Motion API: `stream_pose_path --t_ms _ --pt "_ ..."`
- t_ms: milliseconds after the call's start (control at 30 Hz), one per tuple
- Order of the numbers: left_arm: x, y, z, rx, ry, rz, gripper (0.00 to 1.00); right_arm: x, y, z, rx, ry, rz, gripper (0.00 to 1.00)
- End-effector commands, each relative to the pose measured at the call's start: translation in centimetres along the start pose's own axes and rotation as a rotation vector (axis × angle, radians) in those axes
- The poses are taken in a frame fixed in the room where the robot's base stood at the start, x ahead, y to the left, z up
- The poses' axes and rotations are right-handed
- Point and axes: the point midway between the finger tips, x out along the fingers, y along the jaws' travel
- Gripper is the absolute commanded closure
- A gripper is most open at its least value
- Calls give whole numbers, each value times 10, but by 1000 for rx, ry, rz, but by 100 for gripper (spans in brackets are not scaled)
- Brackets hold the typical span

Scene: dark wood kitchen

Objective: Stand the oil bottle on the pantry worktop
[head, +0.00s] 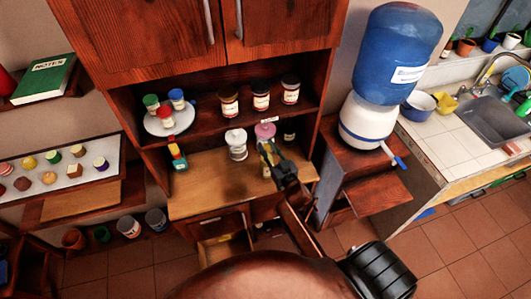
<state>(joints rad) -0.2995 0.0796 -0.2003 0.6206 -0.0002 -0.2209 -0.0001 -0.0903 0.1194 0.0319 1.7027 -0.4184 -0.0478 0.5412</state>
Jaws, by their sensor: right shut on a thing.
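My right gripper (268,158) reaches over the pantry worktop (208,186) from the lower right. It is shut on the oil bottle (266,172), of which a small yellowish part shows beside the fingers. The gripper hides most of the bottle. I cannot tell whether its base touches the worktop. A white-lidded jar (237,145) stands to its left, and a pink lid (265,130) shows just behind the gripper. My left gripper is not in view.
A small coloured toy-like item (177,158) stands at the worktop's left. The shelf above holds a plate (168,121) with small jars and several dark jars (261,96). An open drawer (225,248) is below. A water dispenser (375,125) stands right. The worktop's front left is clear.

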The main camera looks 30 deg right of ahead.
Motion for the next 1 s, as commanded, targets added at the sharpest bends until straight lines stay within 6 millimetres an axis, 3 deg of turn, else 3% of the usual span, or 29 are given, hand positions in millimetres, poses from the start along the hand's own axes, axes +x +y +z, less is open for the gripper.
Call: stream_pose_path --t_ms 300,700,733,1000 --pt "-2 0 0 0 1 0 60 5 1 33 1 1 -1 100" --pt "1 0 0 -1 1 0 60 4 1 38 -1 2 -1 100" --pt "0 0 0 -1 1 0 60 4 1 39 0 -1 0 74" --pt "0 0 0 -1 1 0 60 4 2 39 0 -2 0 58"
